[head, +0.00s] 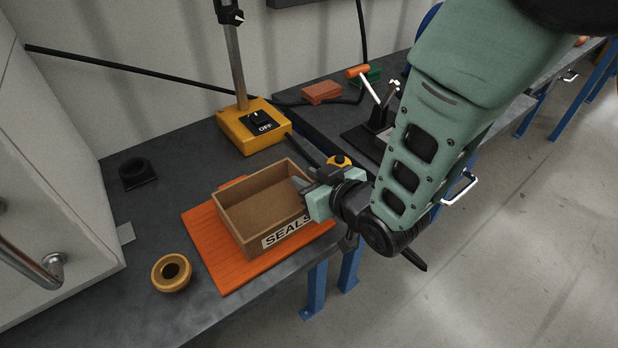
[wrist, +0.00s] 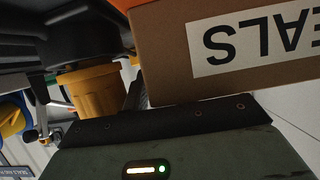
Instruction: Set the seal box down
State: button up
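The seal box (head: 260,207) is an open brown tray with a white SEALS label on its front wall. In the head view it is over the orange ribbed mat (head: 207,252); whether its base touches the mat cannot be told. My gripper (head: 305,189) is at the box's right wall, one finger showing just inside the rim, and appears shut on that wall. The far finger is hidden. In the wrist view the box wall (wrist: 165,50) and its inverted label fill the upper right, close to the gripper. The box looks empty.
A gold ring (head: 172,272) lies left of the mat, and a black fitting (head: 137,173) is farther back. A yellow switch base with a post (head: 252,128) stands behind the box. A white cabinet (head: 50,190) bounds the left. The bench's front edge is close to the mat.

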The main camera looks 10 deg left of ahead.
jog(key=shift+r, duration=0.25)
jog(key=p+v, duration=1)
jog(key=v, duration=0.2)
dwell(0.3)
